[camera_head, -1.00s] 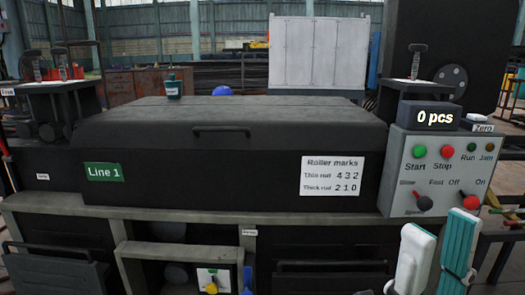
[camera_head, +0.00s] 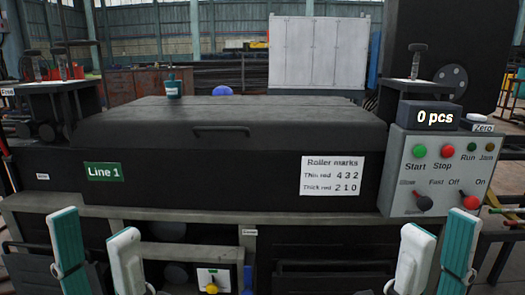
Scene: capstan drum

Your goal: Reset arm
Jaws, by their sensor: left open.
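My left gripper (camera_head: 95,232) is at the bottom left, in front of the machine's lower frame. Its white and teal fingers are apart with nothing between them. My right gripper (camera_head: 440,230) is at the bottom right, below the control box (camera_head: 400,175). Its two fingers are also apart and empty. Both grippers point up and appear clear of the machine. The lower parts of both arms are cut off by the picture's bottom edge.
The black machine with its closed lid (camera_head: 225,130) fills the middle. A roller marks sign (camera_head: 331,175) and a Line 1 label (camera_head: 103,172) are on its front. A counter (camera_head: 431,116) reading 0 pcs stands on the control box.

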